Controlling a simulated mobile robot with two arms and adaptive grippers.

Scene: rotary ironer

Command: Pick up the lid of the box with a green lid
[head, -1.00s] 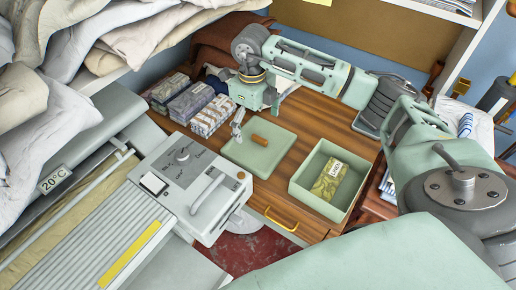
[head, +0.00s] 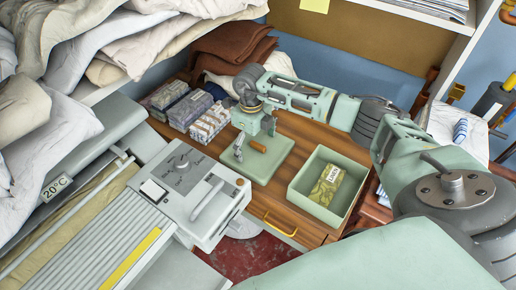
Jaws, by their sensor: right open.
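The green lid (head: 271,171) lies flat on the wooden cabinet top, with a brown wooden handle (head: 257,146) on it. The open green box (head: 306,197) stands to its right, with a patterned yellow-green packet (head: 327,184) inside. My right gripper (head: 240,152) is open and empty over the left part of the lid, just left of the handle. It hides part of the lid. I cannot tell if its fingers touch the lid. My left gripper is not in view.
Several patterned packets (head: 190,108) stand behind and left of the lid. The grey control panel (head: 187,178) of the ironer is in front at left. Brown folded cloths (head: 233,45) lie behind. A yellow drawer handle (head: 280,222) sits on the cabinet front.

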